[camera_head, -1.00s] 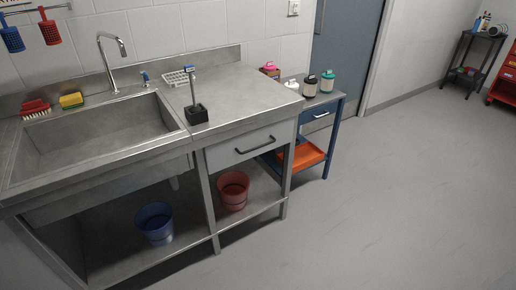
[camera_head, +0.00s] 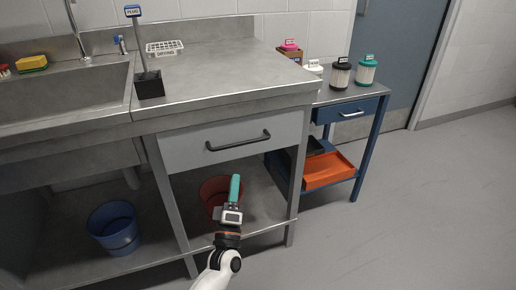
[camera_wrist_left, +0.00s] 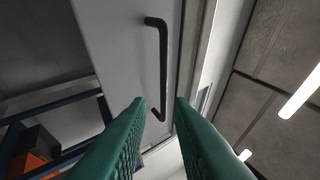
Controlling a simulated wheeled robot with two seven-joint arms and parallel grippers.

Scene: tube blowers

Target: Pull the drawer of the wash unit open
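The wash unit's drawer (camera_head: 182,150) is a pale grey front under the steel worktop, and it looks closed. Its dark bar handle (camera_head: 238,141) runs across the front. In the left wrist view the handle (camera_wrist_left: 160,65) is ahead of the fingers, in line with the gap between them. My left gripper (camera_head: 235,188) is below and in front of the handle, apart from it. Its green fingers (camera_wrist_left: 158,103) are spread with nothing between them. My right gripper is in neither view.
A red bucket (camera_head: 213,188) and a blue bucket (camera_head: 114,229) stand on the lower shelf. A blue side table (camera_head: 375,92) with jars and an orange tray (camera_head: 328,170) stands right of the unit. The floor at right is clear.

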